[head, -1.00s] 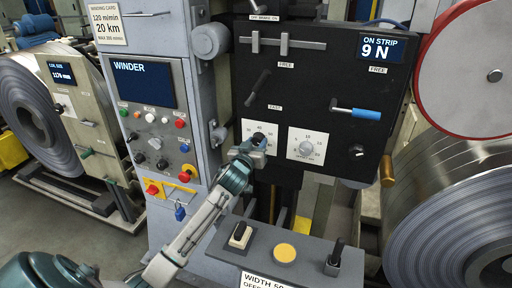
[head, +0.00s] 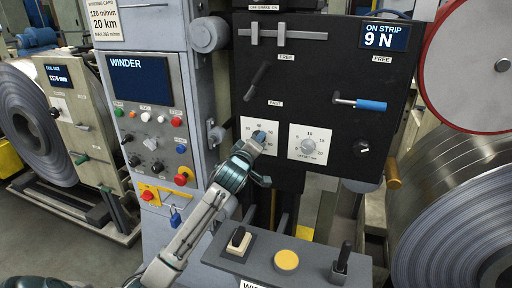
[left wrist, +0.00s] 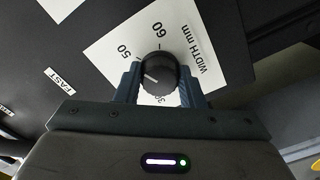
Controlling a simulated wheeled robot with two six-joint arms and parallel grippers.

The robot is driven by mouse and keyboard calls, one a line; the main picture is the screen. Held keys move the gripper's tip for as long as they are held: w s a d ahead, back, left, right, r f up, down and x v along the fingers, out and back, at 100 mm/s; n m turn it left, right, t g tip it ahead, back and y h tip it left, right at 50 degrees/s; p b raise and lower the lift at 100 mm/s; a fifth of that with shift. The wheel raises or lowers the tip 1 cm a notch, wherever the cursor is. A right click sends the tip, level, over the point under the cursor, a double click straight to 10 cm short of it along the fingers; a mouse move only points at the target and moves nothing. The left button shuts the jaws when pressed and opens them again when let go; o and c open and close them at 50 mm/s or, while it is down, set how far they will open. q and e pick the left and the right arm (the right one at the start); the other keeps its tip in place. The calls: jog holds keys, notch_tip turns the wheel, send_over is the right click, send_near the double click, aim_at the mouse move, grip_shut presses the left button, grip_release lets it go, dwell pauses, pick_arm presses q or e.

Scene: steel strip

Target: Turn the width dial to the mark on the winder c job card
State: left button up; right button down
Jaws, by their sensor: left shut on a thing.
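The width dial (left wrist: 159,70) is a round black knob on a white plate marked WIDTH mm (left wrist: 190,42). In the left wrist view my left gripper (left wrist: 158,80) is shut on the dial, one finger on each side. The dial's white line points to the lower left, between the 50 and the 30; the finger hides the scale there. In the head view the gripper (head: 257,142) covers much of the dial plate (head: 248,127). A white card (head: 254,284) at the bottom edge shows only the start of its text. My right gripper is not in view.
The offset dial (head: 308,146) sits just right of the width dial on the black panel (head: 310,80). A blue-handled lever (head: 370,105) sticks out at the right. Below is a grey ledge (head: 310,266) with a rocker switch (head: 238,240), a yellow button (head: 286,260) and a black lever (head: 342,258).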

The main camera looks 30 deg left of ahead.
pick_arm(q)
jog(key=shift+n, duration=0.5)
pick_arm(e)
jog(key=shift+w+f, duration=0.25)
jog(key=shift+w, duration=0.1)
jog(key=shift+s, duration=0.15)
pick_arm(q)
jog(key=o, duration=1)
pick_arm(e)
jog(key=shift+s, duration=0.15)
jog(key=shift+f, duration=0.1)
pick_arm(q)
jog(key=b+v, duration=0.3)
jog(key=v, duration=0.8)
jog(key=shift+a+b, duration=0.15)
jog(key=shift+b, duration=0.15)
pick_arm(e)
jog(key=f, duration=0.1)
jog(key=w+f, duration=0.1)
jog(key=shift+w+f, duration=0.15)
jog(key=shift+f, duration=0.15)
pick_arm(q)
jog(key=shift+w+f, duration=0.1)
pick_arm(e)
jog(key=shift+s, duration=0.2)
